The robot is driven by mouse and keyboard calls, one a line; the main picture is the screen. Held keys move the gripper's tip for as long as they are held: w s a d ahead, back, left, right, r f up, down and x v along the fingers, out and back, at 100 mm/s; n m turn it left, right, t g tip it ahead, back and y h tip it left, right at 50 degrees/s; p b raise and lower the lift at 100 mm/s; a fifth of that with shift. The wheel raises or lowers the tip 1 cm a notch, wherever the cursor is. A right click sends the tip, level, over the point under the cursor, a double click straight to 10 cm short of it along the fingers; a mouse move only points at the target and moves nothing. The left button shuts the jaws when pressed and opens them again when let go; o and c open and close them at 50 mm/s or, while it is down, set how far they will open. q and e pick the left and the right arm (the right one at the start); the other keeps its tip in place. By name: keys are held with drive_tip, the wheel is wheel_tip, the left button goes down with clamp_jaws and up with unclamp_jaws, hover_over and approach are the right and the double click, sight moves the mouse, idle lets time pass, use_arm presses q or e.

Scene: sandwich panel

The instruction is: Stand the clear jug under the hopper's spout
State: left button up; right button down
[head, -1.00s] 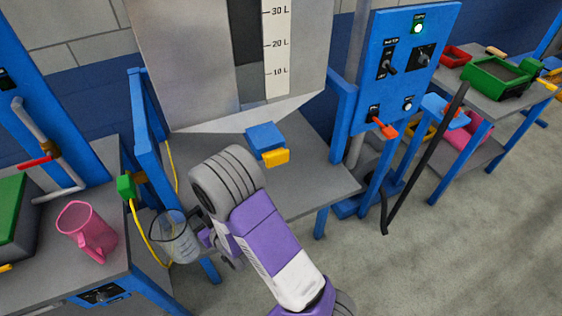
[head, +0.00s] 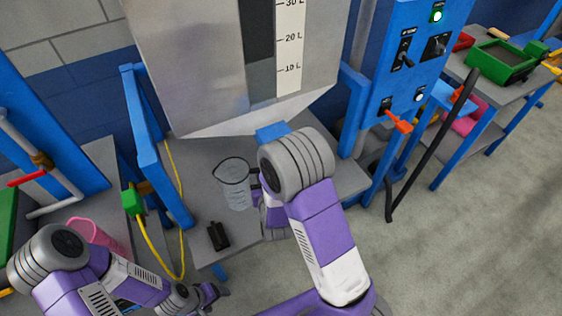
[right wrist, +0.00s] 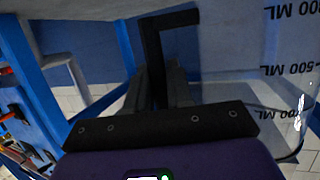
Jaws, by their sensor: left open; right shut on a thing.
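The clear jug (head: 235,187) is upright over the front of the grey table (head: 195,158) below the hopper (head: 190,75); I cannot tell whether it touches the table. My right gripper (head: 257,187) is shut on its black handle, seen in the right wrist view (right wrist: 152,45), with the marked clear wall (right wrist: 285,75) beside it. The blue spout block (head: 271,131) under the hopper is mostly hidden by my right arm. The jug is left of and nearer than the spout. My left gripper (head: 207,296) is open and empty at the bottom left.
A black block (head: 218,236) lies on the table's front part. A yellow cable (head: 158,262) hangs at its left edge from a green box (head: 133,202). A pink jug (head: 98,236) is partly hidden by my left arm. A blue control panel (head: 415,60) stands at the right.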

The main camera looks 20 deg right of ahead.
drive_tip(key=m+h, duration=0.1)
drive_tip(key=a+m+h, duration=0.1)
drive_tip(key=shift+r+g+h, duration=0.3)
drive_tip(key=shift+g+h, duration=0.1)
drive_tip(key=s+a+f+m+g+h+p, duration=0.1)
drive_tip(key=s+a+f+m+g+h, duration=0.15)
drive_tip(key=s+m+g+h, duration=0.35)
drive_tip(key=s+a+f+m+g+h+p, duration=0.1)
drive_tip(key=s+a+m+g+h, duration=0.2)
drive_tip(key=s, duration=0.5)
drive_tip(key=w+d+f+b, duration=0.1)
drive_tip(key=w+d, duration=0.2)
drive_tip(key=d, duration=0.4)
drive_tip(key=w+d+f+t+y+b, duration=0.1)
drive_tip(key=w+d+f, duration=0.1)
drive_tip(key=d, duration=0.6)
drive_tip(key=shift+w+b, duration=0.35)
drive_tip(key=shift+w, duration=0.35)
drive_tip(key=shift+d+f, duration=0.1)
drive_tip(key=shift+f, duration=0.1)
drive_tip(key=shift+f, duration=0.15)
drive_tip(key=c, duration=1)
unclamp_jaws()
